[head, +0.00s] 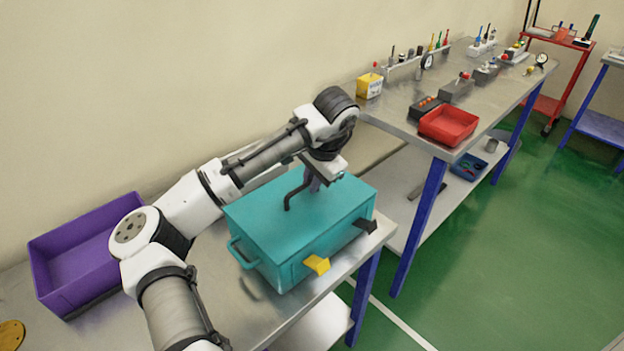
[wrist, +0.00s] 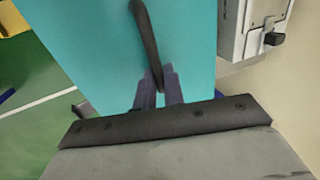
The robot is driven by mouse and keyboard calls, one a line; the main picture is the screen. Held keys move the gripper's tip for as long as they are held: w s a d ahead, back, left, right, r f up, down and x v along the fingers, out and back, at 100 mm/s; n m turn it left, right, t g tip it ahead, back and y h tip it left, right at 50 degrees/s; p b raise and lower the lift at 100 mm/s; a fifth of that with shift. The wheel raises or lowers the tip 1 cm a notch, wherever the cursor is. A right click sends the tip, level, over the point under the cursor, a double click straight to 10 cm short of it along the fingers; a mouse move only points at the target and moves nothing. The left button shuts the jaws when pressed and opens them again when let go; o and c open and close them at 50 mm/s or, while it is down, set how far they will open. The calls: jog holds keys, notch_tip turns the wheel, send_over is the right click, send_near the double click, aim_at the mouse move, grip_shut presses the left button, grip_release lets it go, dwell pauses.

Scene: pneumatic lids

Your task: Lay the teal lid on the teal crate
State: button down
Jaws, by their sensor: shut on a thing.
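The teal lid (head: 320,215) lies flat over the top of the teal crate (head: 262,262), its edges lined up with the crate's walls and no clear gap between them. A dark bar handle (head: 290,198) stands on the lid. My gripper (head: 312,184) is above the lid, shut on this handle. In the wrist view the fingers of my gripper (wrist: 160,92) close around the near end of the handle (wrist: 146,40), with the teal lid (wrist: 85,40) beneath. The lid's far rim is partly hidden behind my arm.
A yellow tab (head: 316,264) and a black tab (head: 366,225) stick out from the crate's front. A purple bin (head: 60,290) stands at left on the metal table (head: 335,276). Another bench behind right holds a red tray (head: 448,125) and a yellow box (head: 369,86).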

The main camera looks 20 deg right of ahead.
jog(key=shift+f, duration=0.25)
jog(key=c, duration=1.4)
grip_release()
jog(key=shift+r, duration=0.1)
jog(key=p+v, duration=0.6)
jog(key=v, duration=0.1)
jog(key=shift+p, duration=0.35)
jog(key=b+v, duration=0.1)
jog(key=v, duration=1.2)
jog(key=shift+r+b, duration=0.3)
jog(key=shift+b, duration=0.1)
